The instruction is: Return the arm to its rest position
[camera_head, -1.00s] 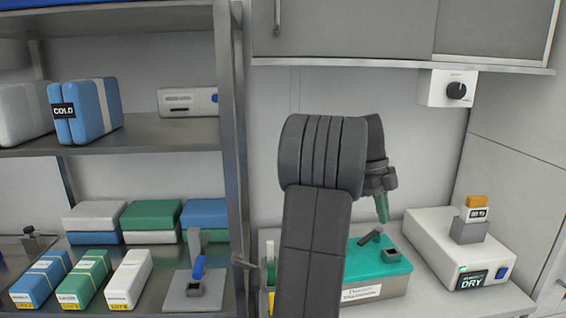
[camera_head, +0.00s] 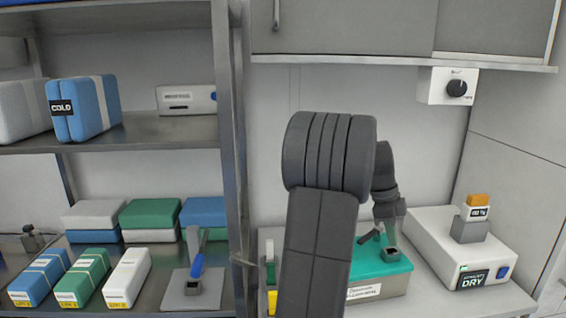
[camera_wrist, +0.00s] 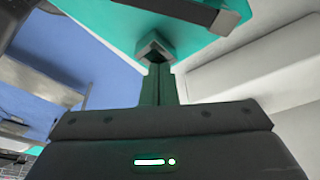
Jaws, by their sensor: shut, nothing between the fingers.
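My arm (camera_head: 318,240) rises in the front middle of the head view and bends over to the right. My gripper (camera_head: 390,240) points down over the right end of the teal-topped box (camera_head: 375,270), close to a small grey square holder (camera_head: 391,256). In the wrist view my gripper's green fingers (camera_wrist: 160,75) are together with nothing between them. Their tips overlap the holder (camera_wrist: 152,46) in that view; I cannot tell whether they touch it. A dark handle-like piece (camera_wrist: 185,12) lies beside the holder on the teal surface.
A white device marked DRY (camera_head: 455,255) stands to the right, with a grey block and orange-topped piece (camera_head: 473,225) on it. A metal rack (camera_head: 232,150) with boxes stands left. A wall cabinet (camera_head: 345,30) and white knob box (camera_head: 448,87) are above. Open air lies above the bench.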

